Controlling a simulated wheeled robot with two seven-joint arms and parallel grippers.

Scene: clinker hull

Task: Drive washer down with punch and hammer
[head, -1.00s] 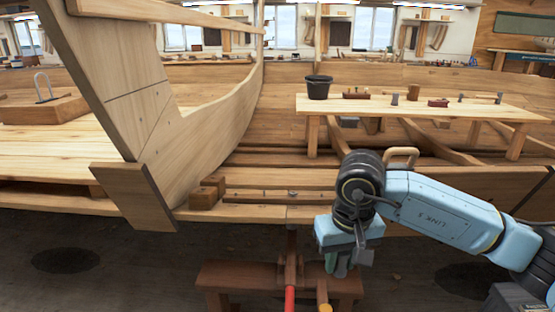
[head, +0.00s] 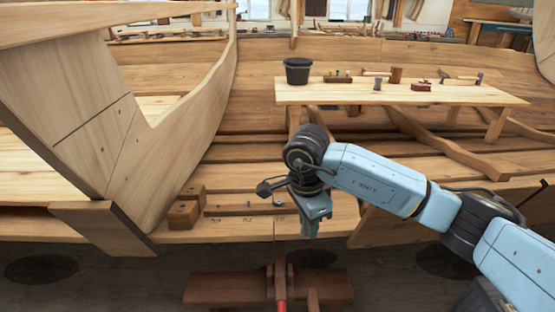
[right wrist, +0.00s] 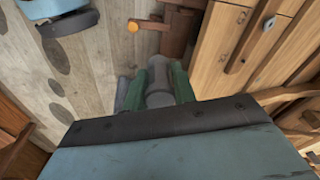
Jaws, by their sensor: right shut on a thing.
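My right gripper (head: 308,232) is low over the front edge of the hull planking in the head view. In the right wrist view its green fingers (right wrist: 161,82) are shut on a grey, rounded tool (right wrist: 160,98); whether this is the punch or the hammer I cannot tell. Small metal fastenings (head: 249,204) show on the planking left of the gripper, too small to make out a washer. A red handle (head: 281,306) shows at the bottom of the head view. My left gripper is not in view.
A wooden bench (head: 400,92) with a black bucket (head: 298,71) and several tools stands behind my arm. Wooden blocks (head: 183,213) sit on the planking at left. A low wooden stool (head: 225,289) stands on the floor in front.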

